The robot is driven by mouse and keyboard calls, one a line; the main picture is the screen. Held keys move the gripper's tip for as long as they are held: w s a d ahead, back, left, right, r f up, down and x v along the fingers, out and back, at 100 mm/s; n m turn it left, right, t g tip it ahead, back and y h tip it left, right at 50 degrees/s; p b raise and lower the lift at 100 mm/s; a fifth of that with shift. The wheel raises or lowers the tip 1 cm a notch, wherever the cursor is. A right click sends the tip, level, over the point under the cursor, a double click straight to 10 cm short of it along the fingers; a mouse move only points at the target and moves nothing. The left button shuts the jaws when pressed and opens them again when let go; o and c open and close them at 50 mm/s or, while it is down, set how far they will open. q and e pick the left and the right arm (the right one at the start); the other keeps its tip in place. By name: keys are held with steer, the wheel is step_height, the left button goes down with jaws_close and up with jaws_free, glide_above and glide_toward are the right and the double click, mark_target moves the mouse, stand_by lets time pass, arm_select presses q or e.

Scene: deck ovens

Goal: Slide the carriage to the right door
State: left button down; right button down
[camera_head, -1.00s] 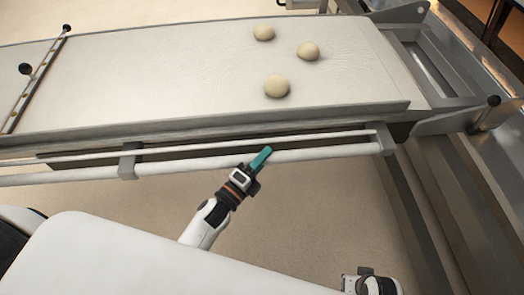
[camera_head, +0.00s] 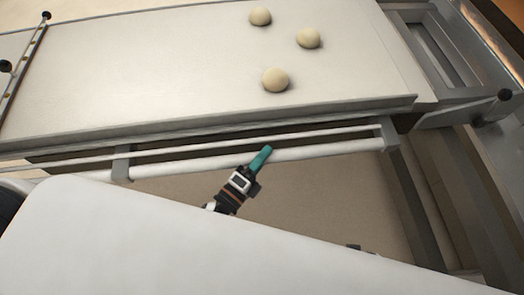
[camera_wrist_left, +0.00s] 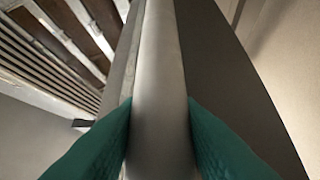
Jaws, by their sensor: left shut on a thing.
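The carriage is a long pale loader bed (camera_head: 170,75) with a light canvas top and a metal front edge. Along its near side runs a white push bar (camera_head: 320,150) on grey brackets. My left gripper (camera_head: 262,156) has teal fingers and is at the bar, right of its middle. In the left wrist view, the teal fingers (camera_wrist_left: 160,140) close on both sides of the bar. My right gripper's fingers do not show; only a small dark part peeks over my white body. No right door can be made out.
Three dough balls (camera_head: 275,79) lie on the bed. A crossbar with black knobs (camera_head: 22,75) spans the bed at the left. A metal frame with rails (camera_head: 450,60) stands at the right, with a black-knobbed lever (camera_head: 493,108). Beige floor (camera_head: 320,205) shows below the bar.

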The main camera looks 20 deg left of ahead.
arm_select(q)
steer(key=shift+s+d+f, duration=0.1)
steer(key=shift+s+f, duration=0.05)
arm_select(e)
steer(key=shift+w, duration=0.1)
arm_select(q)
steer(key=c, duration=1.1)
jaws_free()
steer(key=shift+s, duration=0.1)
steer(key=shift+o, duration=0.2)
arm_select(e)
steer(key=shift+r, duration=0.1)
arm_select(q)
steer(key=v, duration=1.2)
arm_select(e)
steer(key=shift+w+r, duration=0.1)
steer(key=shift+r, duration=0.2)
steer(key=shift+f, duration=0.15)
